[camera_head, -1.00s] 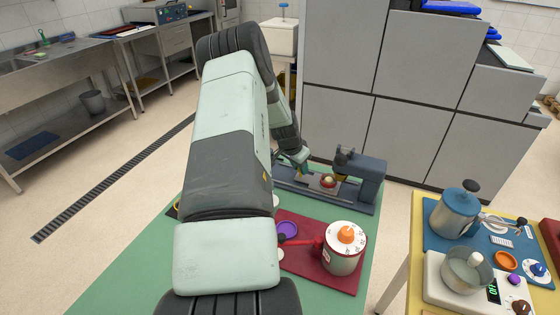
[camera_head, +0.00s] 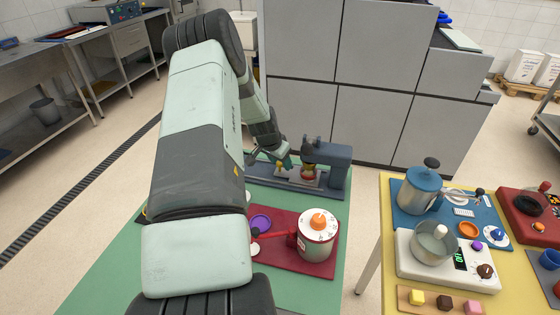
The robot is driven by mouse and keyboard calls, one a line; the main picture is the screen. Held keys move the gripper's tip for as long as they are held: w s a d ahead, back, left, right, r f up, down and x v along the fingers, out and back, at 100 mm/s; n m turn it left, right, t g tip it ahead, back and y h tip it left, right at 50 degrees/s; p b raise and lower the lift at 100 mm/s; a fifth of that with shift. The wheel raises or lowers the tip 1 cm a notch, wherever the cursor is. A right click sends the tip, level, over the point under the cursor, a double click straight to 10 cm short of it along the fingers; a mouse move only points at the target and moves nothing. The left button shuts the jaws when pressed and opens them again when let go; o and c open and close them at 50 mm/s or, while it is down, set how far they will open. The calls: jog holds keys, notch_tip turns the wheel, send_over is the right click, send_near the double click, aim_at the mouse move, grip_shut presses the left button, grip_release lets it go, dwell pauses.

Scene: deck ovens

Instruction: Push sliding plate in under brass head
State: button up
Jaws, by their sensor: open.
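The sliding plate (camera_head: 297,178) is a light grey plate on the rail of a blue-grey press (camera_head: 335,168) on the green mat. A small red and brass-coloured piece sits at the plate's right side. It is close to or under the brass head (camera_head: 309,169), below the press's overhanging arm; the two overlap in view, so I cannot tell how exactly they line up. My gripper (camera_head: 285,166) is low over the rail, just left of the red piece. Its fingers are small and partly hidden by my arm. Nothing shows between them, and contact with the plate is unclear.
Grey cabinets (camera_head: 345,125) stand behind. A yellow table (camera_head: 375,240) with a blue pot (camera_head: 425,190) is at right.

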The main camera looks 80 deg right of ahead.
jog(key=v, duration=1)
jog(key=shift+a+r, duration=0.25)
jog(key=shift+r, duration=0.1)
